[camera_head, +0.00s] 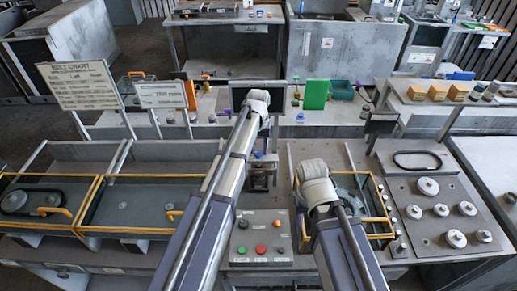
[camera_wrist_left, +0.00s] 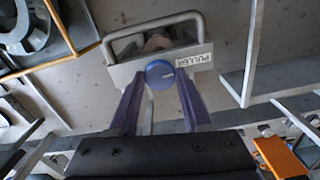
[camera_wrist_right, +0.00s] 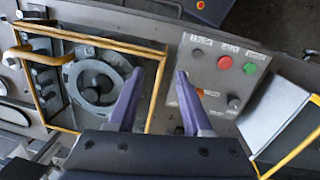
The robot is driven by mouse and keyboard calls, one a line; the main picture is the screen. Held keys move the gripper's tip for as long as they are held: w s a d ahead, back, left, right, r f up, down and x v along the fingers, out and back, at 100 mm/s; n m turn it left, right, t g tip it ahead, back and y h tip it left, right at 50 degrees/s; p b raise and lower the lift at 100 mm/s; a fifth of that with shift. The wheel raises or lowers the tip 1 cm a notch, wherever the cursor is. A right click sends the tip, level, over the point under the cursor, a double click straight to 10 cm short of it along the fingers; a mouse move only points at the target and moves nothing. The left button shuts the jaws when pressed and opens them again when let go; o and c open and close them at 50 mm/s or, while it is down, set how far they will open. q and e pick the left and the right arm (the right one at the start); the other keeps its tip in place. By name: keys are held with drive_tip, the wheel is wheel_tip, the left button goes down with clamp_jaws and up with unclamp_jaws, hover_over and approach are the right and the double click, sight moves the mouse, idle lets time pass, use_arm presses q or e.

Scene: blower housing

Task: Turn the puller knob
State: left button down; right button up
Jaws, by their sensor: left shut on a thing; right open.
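The puller (camera_wrist_left: 155,55) is a grey metal block with a bar handle and a label, seen in the left wrist view. Its round blue puller knob (camera_wrist_left: 160,75) faces the camera. My left gripper (camera_wrist_left: 160,84) has its purple fingers on either side of the knob and is shut on it. In the head view the puller (camera_head: 262,178) stands behind the button panel, partly hidden by my left arm. My right gripper (camera_wrist_right: 156,76) is open and empty, above the gap between a yellow-framed housing and the button panel.
The button panel (camera_wrist_right: 219,78) has red, green and black buttons. The yellow-framed housing (camera_wrist_right: 95,80) stands beside it. A plate with several round pulleys (camera_head: 442,210) lies at the right. Yellow-edged trays (camera_head: 130,205) and a belt chart sign (camera_head: 78,86) are at the left.

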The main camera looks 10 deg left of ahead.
sight(258, 152)
use_arm(q)
drive_tip(key=m, duration=0.4)
drive_tip(key=shift+m, duration=2.7)
drive_tip(key=shift+c, duration=1.8)
unclamp_jaws()
drive_tip(key=shift+r, duration=0.1)
wheel_tip(258, 152, up, 8)
drive_tip(key=p, duration=0.8)
drive_tip(key=shift+f, duration=0.2)
